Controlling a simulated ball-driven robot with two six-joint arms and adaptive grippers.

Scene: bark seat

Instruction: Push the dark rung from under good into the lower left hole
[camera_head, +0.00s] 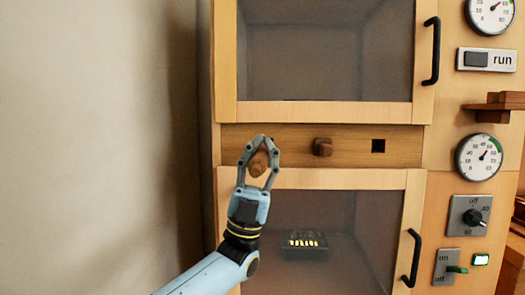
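My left gripper (259,140) is in front of the left part of a wooden rail (350,158) between two glazed doors. Its fingers curve around a brown wooden piece (258,164), seemingly a rung, and appear shut on it. The piece is seen nearly end-on and tilted, overlapping the rail's lower edge. A dark square-ended peg (322,147) sticks out of the rail's middle. An empty-looking square hole (378,146) is to its right. Any hole behind my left gripper is hidden. No "good" label shows. My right gripper is out of view.
The upper door (426,92) and lower door (413,205) have black handles. A small wooden shelf (497,106) with a dark piece juts out at right, among gauges (479,157), a dial (472,217) and a switch (456,269). Open space and a bare wall lie left.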

